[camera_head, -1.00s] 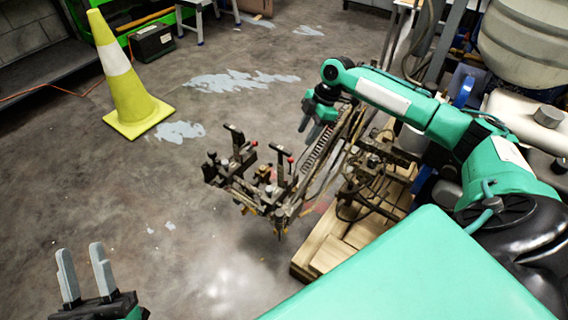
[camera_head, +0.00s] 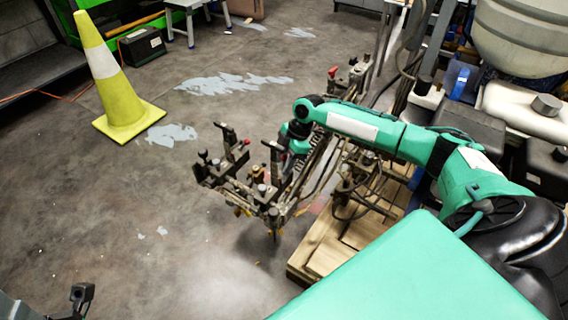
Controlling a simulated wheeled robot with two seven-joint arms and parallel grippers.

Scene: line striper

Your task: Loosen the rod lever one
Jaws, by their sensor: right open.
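The line striper (camera_head: 262,190) stands right of centre, with a dark metal frame carrying several levers and small red-tipped knobs. One upright lever (camera_head: 228,135) is at its left and another lever (camera_head: 274,148) is beside my right gripper. I cannot tell which one is rod lever one. My right gripper (camera_head: 290,150) is open, just behind and above the striper's frame, close to the second lever; its fingertips are largely hidden and contact cannot be told. Of my left gripper, only a dark part (camera_head: 82,294) shows at the bottom left; its jaw state is unclear.
A wooden pallet (camera_head: 322,262) lies beside the striper. A yellow cone (camera_head: 118,95) with a white band stands at the upper left, near a dark toolbox (camera_head: 143,45). White tanks and other containers crowd the right side. The floor left of the striper is clear.

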